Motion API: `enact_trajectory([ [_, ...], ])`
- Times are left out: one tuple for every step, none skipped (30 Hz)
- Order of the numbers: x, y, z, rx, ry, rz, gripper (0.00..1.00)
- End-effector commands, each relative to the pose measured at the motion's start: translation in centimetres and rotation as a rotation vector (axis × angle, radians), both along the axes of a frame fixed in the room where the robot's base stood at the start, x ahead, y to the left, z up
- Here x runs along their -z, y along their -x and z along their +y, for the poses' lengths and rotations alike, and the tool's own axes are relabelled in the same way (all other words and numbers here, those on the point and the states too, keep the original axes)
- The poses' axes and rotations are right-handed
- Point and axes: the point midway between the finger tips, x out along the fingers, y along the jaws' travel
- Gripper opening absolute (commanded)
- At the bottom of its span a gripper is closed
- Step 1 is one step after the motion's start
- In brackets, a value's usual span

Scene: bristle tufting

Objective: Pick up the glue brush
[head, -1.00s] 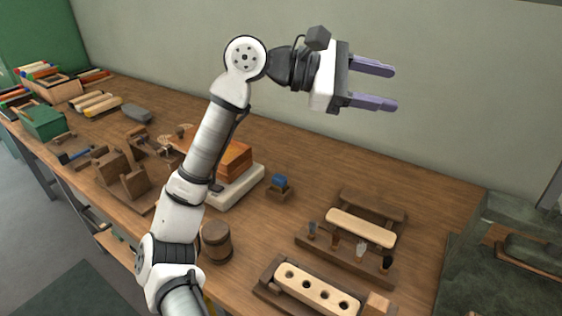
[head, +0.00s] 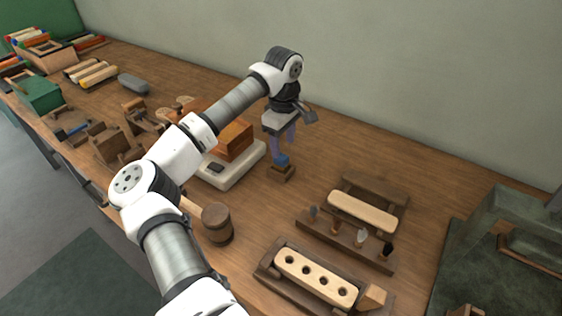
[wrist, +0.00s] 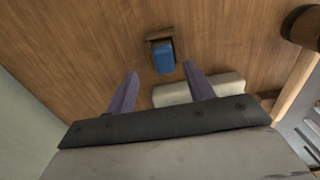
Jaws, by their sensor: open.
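A small blue block-like handle (head: 282,160), which I take to be the glue brush, stands up in a small wooden holder (head: 282,174) on the bench. Its bristles are hidden. My gripper (head: 284,146) points down just above it, with the purple fingers open and empty. In the wrist view the blue handle (wrist: 164,58) appears close to the gap between the fingertips (wrist: 160,70), nearer the right one. I cannot tell whether the fingertips reach down beside it.
A pale slab (head: 235,178) with an orange-brown block (head: 234,138) stands just left of the holder. A wooden mallet (head: 216,222) lies in front. A rack of tufts (head: 345,240) and a drilled brush block (head: 315,278) are to the right. Bare bench lies behind.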

Motion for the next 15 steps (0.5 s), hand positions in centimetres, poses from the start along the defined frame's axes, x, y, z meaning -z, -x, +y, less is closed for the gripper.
enact_trajectory([
  [0.4, 0.0, 0.0, 0.0, 0.001, 0.002, 0.53],
  [0.5, 0.1, 0.0, 0.001, 0.001, 0.001, 0.53],
  [0.7, 0.1, 0.0, 0.001, 0.002, 0.001, 0.53],
  [0.8, 0.1, 0.0, 0.001, 0.002, 0.001, 0.53],
  [1.0, 0.1, 0.0, 0.0, 0.002, 0.001, 0.53],
  [1.3, 0.2, 0.1, 0.0, 0.002, 0.002, 0.53],
  [1.7, 0.2, 0.2, 0.0, 0.003, 0.003, 0.53],
  [2.0, 0.3, 0.2, 0.0, 0.004, 0.003, 0.53],
  [2.5, 0.4, 0.4, -0.001, 0.005, 0.003, 0.53],
  [2.9, 0.4, 0.4, -0.001, 0.005, 0.003, 0.53],
  [3.3, 0.5, 0.5, -0.001, 0.005, 0.003, 0.53],
  [3.9, 0.5, 0.5, 0.0, 0.005, 0.003, 0.53],
  [4.4, 0.5, 0.5, 0.0, 0.004, 0.003, 0.53],
  [4.8, 0.5, 0.5, 0.0, 0.004, 0.004, 0.53],
  [5.2, 0.5, 0.5, 0.001, 0.003, 0.002, 0.53],
])
